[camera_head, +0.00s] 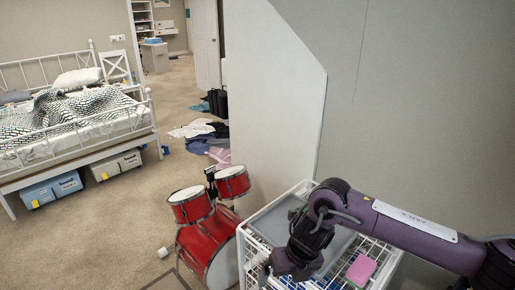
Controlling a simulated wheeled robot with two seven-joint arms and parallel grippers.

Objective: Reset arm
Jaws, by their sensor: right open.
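My right arm comes in from the right edge and reaches over a white wire basket (248,262). My right gripper (284,272) points down at the basket's left part, and its jaws are open. I see nothing held in it, though its fingertips are dark and hard to make out. My left gripper is not in view.
The basket holds a grey tray (342,243) and a pink item (361,269). A red drum set (205,240) stands left of it. A wall panel (275,100) rises behind. Clothes (200,130) lie on the carpet, and a white bed (75,125) stands left. Carpet between is mostly clear.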

